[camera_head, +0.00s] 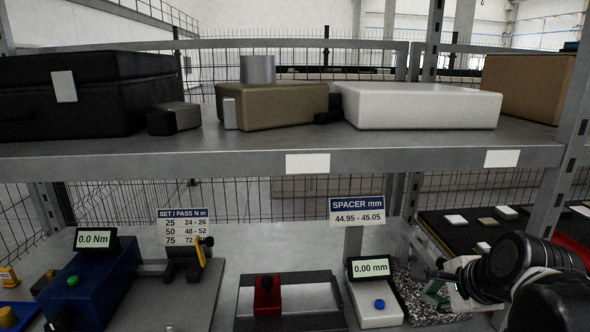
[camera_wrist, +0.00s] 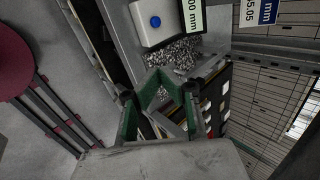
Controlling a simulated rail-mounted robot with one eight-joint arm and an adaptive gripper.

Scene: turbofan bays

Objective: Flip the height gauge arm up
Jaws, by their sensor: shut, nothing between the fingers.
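The height gauge's white readout box (camera_head: 377,304) stands on the lower shelf, with a display (camera_head: 371,268) reading 0.00 mm and a blue button. Its speckled granite plate (camera_head: 425,292) is beside it on the right. The gauge arm cannot be made out clearly. My gripper (camera_head: 436,278) is over the plate's right part, entering from the right. In the wrist view, my gripper (camera_wrist: 158,76) is shut and empty, with green-edged fingers; the readout box (camera_wrist: 153,22) and speckled plate (camera_wrist: 176,54) lie just beyond the tips. Whether the fingers touch anything is unclear.
The upper shelf edge (camera_head: 240,163) runs above the work area. A black tray with small blocks (camera_head: 457,219) lies behind my gripper at right. A grey fixture with a red block (camera_head: 267,296) and a blue torque tester (camera_head: 88,283) stand left.

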